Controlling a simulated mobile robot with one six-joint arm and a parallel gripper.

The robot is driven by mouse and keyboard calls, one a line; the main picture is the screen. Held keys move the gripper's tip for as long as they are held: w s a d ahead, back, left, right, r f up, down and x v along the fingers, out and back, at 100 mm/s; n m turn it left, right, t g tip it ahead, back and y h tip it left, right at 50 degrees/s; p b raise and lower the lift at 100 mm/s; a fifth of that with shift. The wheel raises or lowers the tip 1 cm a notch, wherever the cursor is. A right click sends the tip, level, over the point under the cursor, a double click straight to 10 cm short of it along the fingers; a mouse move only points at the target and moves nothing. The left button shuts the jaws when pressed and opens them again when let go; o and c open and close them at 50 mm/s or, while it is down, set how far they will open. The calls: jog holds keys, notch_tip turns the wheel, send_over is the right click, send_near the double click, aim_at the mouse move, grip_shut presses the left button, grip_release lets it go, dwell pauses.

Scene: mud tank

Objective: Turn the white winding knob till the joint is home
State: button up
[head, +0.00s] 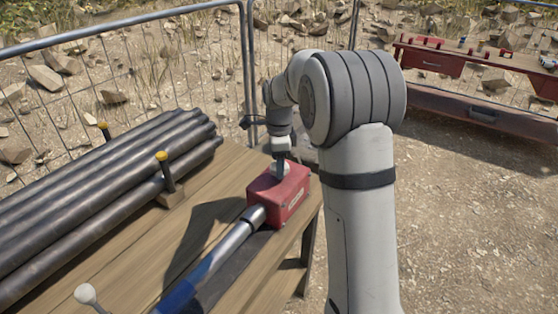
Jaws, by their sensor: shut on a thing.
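The white winding knob (280,169) sits on top of a red box (291,195) near the right end of the wooden table. My gripper (281,160) points straight down onto the knob and is shut on it. The fingers are small in this view and partly merge with the knob. A grey metal rod (232,241) meets the red box at its lower left side. The joint where they meet is partly in shade, and how far it is seated cannot be told.
Several dark pipes (110,200) lie along the left of the wooden table (170,250), held by yellow-topped posts (165,172). A white ball-ended lever (86,294) stands at the front left. A wire fence (180,80) runs behind; a red bench (480,65) stands back right.

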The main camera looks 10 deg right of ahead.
jog(key=m+p, duration=0.1)
jog(key=m, duration=0.5)
jog(key=shift+m, duration=0.3)
dwell(0.4)
jog(key=o, duration=1)
jog(key=shift+c, duration=0.2)
jog(key=shift+r, duration=0.1)
notch_tip(320, 180, up, 8)
jog(key=shift+f, duration=0.15)
